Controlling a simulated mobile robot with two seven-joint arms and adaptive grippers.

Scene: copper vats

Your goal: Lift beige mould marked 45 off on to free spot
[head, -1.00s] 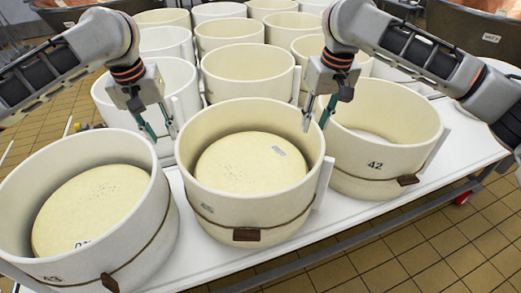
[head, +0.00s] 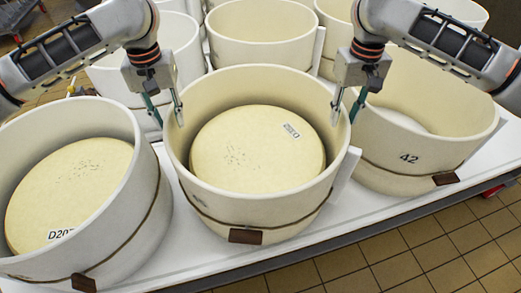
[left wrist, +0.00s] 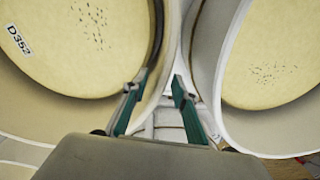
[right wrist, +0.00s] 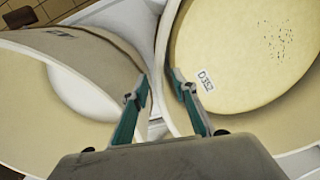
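The beige mould (head: 290,213) in the middle of the front row holds a pale round cheese (head: 240,150) with a small label; the mould's number is not legible now. The cheese's label reads D352 in the left wrist view (left wrist: 60,50). My left gripper (head: 166,112) is open at the mould's left rim, one finger inside the wall and one outside. My right gripper (head: 346,110) is open at the right rim, also with a finger on either side. In the wrist views the fingertips stand apart, with the wall between them.
A mould with a labelled cheese (head: 70,190) stands close on the left. Mould 42 (head: 395,170) stands close on the right. More moulds, such as an empty one (head: 262,35), crowd behind. A white table strip (head: 330,228) shows in front, above a tiled floor.

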